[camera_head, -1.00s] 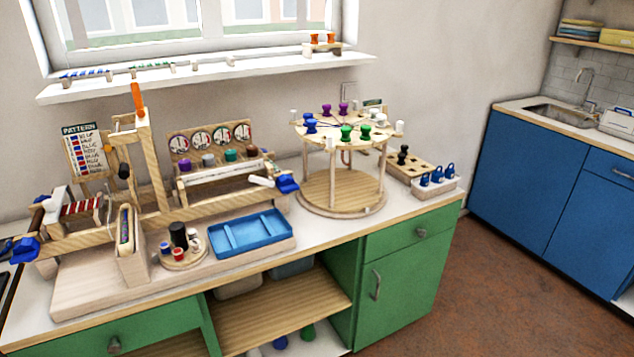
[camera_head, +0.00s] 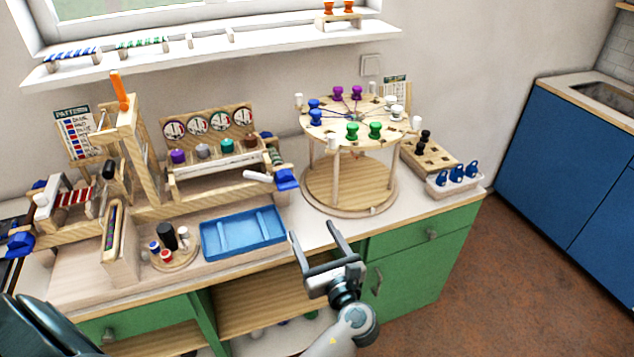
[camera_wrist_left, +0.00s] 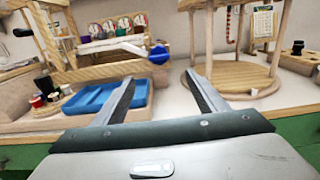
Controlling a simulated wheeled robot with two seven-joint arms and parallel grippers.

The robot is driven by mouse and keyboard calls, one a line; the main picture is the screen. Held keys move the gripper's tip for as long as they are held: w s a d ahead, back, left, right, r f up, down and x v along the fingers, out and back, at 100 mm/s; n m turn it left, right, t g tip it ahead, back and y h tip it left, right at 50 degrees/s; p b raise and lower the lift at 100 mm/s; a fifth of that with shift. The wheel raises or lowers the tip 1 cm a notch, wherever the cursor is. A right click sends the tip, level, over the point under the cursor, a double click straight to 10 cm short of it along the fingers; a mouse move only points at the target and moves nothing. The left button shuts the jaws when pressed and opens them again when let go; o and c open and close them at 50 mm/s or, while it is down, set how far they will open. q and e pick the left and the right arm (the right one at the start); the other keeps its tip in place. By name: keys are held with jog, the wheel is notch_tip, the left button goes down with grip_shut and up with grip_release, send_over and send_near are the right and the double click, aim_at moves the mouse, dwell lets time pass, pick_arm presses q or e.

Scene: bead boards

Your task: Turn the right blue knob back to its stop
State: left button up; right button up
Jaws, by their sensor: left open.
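The right blue knob (camera_head: 287,180) sits at the right end of the wooden bead frame, beside a white handle (camera_head: 258,176). It also shows in the left wrist view (camera_wrist_left: 159,54), ahead of the fingers. The left blue knob (camera_head: 20,243) is at the frame's far left end. My left gripper (camera_head: 312,231) is open and empty in front of the counter edge, lower right of the right knob and apart from it. Its two spread fingers also show in the left wrist view (camera_wrist_left: 160,82). My right gripper is not in view.
A blue tray (camera_head: 243,254) lies left of my gripper. A round wooden stand (camera_head: 320,205) with coloured spools rises just right of the right knob. A small round holder (camera_head: 190,258) with spools stands left of the tray. A box with blue pieces (camera_head: 438,188) is farther right.

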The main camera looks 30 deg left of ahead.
aim_at(289, 187)
pick_arm(q)
jog(key=shift+s+r, duration=0.15)
jog(key=shift+s, duration=0.05)
jog(key=shift+w+a, duration=0.1)
jog(key=shift+w, duration=0.05)
jog(key=p+x, duration=0.3)
jog(key=x, duration=1.2)
jog(key=shift+w+a+p, duration=0.2)
jog(key=shift+a+p, duration=0.15)
jog(key=shift+p, duration=0.05)
jog(key=shift+w+a, duration=0.5)
jog(key=shift+a, duration=0.05)
jog(key=c, duration=1.1)
